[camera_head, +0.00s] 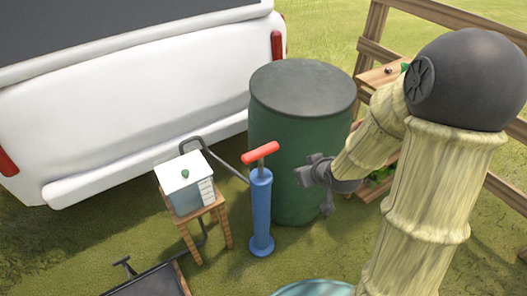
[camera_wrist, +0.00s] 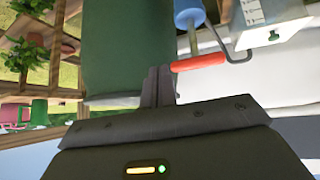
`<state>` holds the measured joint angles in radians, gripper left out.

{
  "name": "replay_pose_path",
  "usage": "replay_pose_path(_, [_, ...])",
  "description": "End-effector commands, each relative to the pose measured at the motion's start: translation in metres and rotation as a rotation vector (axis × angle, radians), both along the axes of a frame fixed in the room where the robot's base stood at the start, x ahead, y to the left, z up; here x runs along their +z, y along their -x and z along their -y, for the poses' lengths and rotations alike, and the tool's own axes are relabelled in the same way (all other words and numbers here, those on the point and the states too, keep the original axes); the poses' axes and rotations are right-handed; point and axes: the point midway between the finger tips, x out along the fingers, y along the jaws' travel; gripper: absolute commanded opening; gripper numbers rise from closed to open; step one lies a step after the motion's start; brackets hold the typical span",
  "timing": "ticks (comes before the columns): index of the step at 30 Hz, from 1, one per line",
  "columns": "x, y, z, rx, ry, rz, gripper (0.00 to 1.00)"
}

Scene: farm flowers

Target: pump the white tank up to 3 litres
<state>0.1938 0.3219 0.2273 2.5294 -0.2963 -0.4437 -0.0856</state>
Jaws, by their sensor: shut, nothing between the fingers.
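The white tank (camera_head: 186,178) sits on a small wooden stool (camera_head: 206,214). It has level marks on its side and a small green knob on top. In the wrist view its marked side (camera_wrist: 256,14) shows at the top right. A blue pump (camera_head: 261,212) stands upright to its right, with a red crossbar handle (camera_head: 261,153) low, near the barrel's top. A dark hose runs from pump to tank. My gripper (camera_head: 314,172) is shut and empty, right of the pump. In the wrist view the fingertips (camera_wrist: 160,72) are beside the handle's left end (camera_wrist: 198,62); I cannot tell whether they touch.
A dark green barrel (camera_head: 290,150) with a grey lid stands close behind my gripper. A white vehicle (camera_head: 140,90) fills the back left. A wooden fence and shelf (camera_head: 378,75) with plants are at right. A dark tray (camera_head: 150,282) lies at the front.

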Motion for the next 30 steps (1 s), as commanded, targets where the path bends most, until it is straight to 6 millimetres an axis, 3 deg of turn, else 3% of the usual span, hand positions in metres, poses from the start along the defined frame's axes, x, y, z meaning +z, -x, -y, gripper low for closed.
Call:
replay_pose_path(1, [-0.008, -0.009, -0.008, 0.036, -0.028, 0.046, 0.0])
replay_pose_path(6, [-0.006, -0.034, -0.04, 0.154, -0.154, 0.248, 0.0])
replay_pose_path(12, [0.008, -0.046, -0.065, 0.228, -0.299, 0.434, 0.0])
replay_pose_path(30, [0.013, -0.055, -0.077, 0.246, -0.335, 0.482, 0.0])
